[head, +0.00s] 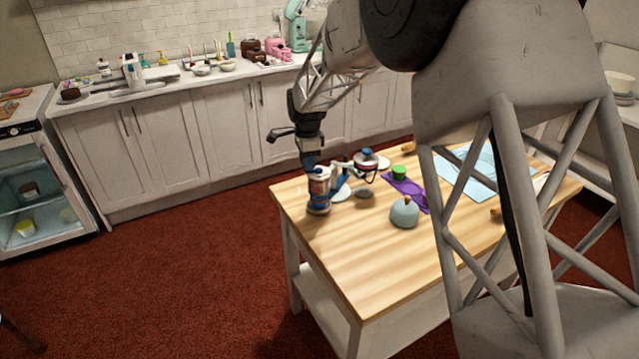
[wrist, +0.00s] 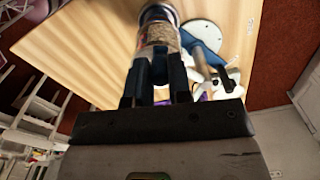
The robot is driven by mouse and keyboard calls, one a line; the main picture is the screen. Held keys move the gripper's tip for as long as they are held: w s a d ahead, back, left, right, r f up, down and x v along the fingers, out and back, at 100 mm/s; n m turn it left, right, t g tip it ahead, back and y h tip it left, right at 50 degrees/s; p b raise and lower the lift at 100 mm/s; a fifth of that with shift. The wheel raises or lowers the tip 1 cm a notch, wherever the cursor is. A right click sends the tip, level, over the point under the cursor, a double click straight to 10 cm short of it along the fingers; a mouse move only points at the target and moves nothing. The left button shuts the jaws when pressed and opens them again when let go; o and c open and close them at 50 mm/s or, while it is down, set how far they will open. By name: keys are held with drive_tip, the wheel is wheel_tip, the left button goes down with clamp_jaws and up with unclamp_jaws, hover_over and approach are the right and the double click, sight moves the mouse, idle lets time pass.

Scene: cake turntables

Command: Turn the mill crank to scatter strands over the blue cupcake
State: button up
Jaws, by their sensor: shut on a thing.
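My gripper (head: 312,163) is over the left end of the wooden table, pointing down. In the wrist view its blue fingers (wrist: 160,78) are shut on a cylindrical jar-like body (wrist: 159,32) with pale brown contents. The same body shows below the gripper in the head view (head: 319,182). I cannot tell whether it is part of the mill. I cannot make out the blue cupcake.
A green item (head: 399,172) sits on a purple mat (head: 415,195), near a light blue mat (head: 462,178). The table's front is clear.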

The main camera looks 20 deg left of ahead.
sight(316, 178)
drive_tip(key=shift+s+d, duration=0.1)
drive_tip(key=shift+s+d, duration=0.3)
drive_tip(key=shift+s, duration=0.2)
idle(0.4)
drive_tip(key=shift+s+d, duration=0.35)
drive_tip(key=shift+d, duration=0.2)
drive_tip(key=shift+d, duration=0.1)
drive_tip(key=shift+s+d, duration=0.15)
drive_tip(key=shift+d, duration=0.4)
